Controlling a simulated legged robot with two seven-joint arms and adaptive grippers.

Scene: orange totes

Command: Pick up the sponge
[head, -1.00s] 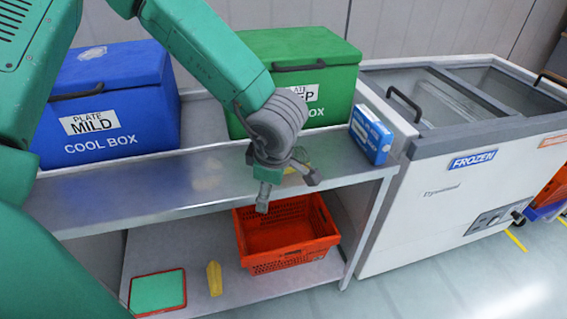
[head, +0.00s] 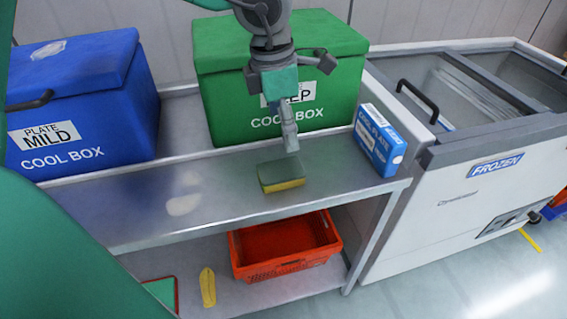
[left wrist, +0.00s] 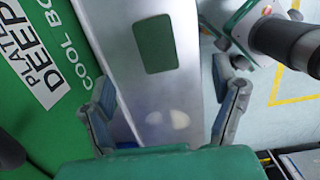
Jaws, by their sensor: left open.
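The sponge (head: 282,177), green on top with a yellow lower layer, lies flat on the metal shelf top (head: 225,205) in front of the green cool box. In the left wrist view the sponge (left wrist: 155,44) is a dark green rectangle ahead of the fingers. My left gripper (head: 288,112) hangs above and behind the sponge, in front of the green box. In the wrist view the left gripper (left wrist: 166,85) has its fingers spread wide with nothing between them, apart from the sponge. My right gripper does not show.
The green cool box (head: 228,95) and blue cool box (head: 75,105) stand along the back. A blue-white carton (head: 378,140) is right of the sponge. An orange tote (head: 285,267) sits on the lower shelf. A freezer (head: 430,200) stands right.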

